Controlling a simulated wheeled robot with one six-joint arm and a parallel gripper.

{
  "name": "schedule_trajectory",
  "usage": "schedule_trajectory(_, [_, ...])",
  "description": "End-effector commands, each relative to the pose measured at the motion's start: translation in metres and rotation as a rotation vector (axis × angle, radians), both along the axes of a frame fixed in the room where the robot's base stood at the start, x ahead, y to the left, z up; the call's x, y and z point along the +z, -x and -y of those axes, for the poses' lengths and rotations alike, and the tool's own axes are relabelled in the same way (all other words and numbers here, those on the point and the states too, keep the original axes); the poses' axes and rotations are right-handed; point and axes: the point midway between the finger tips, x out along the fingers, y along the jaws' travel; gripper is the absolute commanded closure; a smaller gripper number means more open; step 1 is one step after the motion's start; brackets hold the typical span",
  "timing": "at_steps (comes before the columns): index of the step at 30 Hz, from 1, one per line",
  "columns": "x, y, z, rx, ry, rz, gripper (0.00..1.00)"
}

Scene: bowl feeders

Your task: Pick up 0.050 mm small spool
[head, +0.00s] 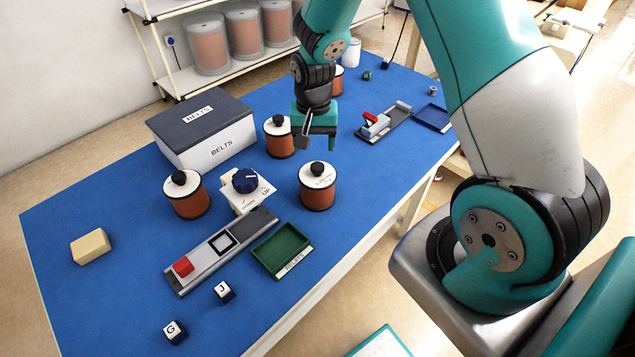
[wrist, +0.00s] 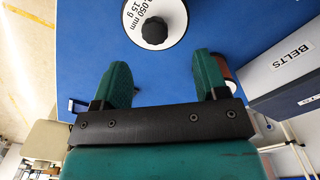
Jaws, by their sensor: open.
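The 0.050 mm small spool (wrist: 152,20) is at the top of the wrist view, with a white top, a black knob and a label reading 0.050 mm 15 g. In the head view it appears to be the copper-coloured spool (head: 317,187) standing upright near the table's front edge, its label too small to read surely. My gripper (head: 317,135) is above the table behind that spool. In the wrist view my gripper (wrist: 162,78) has its teal fingers apart with nothing between them; the spool lies beyond the fingertips.
Similar spools stand beside it, one behind left (head: 279,138) and one farther left (head: 187,195). A white dial block (head: 248,192), a green tray (head: 281,249) and a grey slide fixture (head: 220,250) are near. The BELTS box (head: 205,135) stands behind.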

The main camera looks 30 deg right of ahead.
Motion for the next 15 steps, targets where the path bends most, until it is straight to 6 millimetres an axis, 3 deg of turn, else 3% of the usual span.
schedule_trajectory(3, [-0.019,0.001,0.0,0.001,-0.001,-0.004,0.33])
schedule_trajectory(15, [-0.055,0.004,0.006,-0.001,-0.001,-0.004,0.33])
